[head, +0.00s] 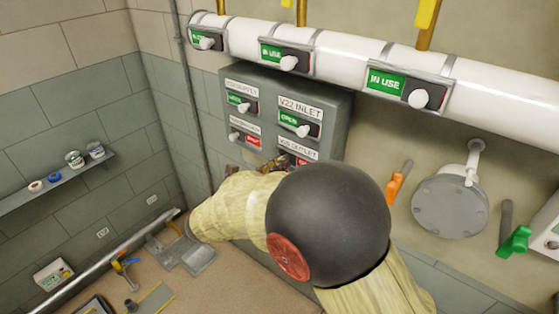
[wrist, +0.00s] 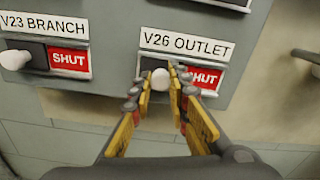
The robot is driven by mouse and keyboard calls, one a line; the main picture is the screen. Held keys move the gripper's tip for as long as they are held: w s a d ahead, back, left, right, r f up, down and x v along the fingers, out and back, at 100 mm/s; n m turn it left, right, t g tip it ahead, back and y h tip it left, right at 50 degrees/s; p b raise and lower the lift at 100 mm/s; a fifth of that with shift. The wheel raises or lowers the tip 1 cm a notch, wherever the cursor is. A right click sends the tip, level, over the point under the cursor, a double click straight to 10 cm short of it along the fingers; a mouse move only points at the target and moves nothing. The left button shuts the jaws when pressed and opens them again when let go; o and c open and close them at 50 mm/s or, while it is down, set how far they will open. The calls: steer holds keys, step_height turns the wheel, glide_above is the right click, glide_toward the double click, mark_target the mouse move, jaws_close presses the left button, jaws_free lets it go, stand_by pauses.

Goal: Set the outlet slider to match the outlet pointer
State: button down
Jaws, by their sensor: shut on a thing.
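The V26 OUTLET slider has a white knob (wrist: 160,77) at the left part of its plate, with red SHUT (wrist: 206,78) showing to its right. My gripper (wrist: 161,73) is shut on this knob, one yellow finger on each side. In the head view, the V26 OUTLET label (head: 298,149) is on the lower right of the grey panel (head: 340,115), and my arm hides most of its slider. I cannot tell which pointer belongs to the outlet.
The V23 BRANCH slider (wrist: 15,60) beside it shows SHUT. The V22 INLET slider (head: 302,130) above shows OPEN. A white pipe (head: 345,55) with IN USE sliders runs above the panel. An orange handle (head: 395,185) and a green handle (head: 515,243) stick out at right.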

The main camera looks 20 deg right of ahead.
steer(key=shift+a+r, duration=0.1)
steer(key=shift+r, duration=0.05)
steer(key=c, duration=1.8)
jaws_free()
steer(key=shift+w+a, duration=0.1)
steer(key=shift+w, duration=0.1)
steer(key=shift+o, duration=0.8)
steer(key=shift+r, duration=0.1)
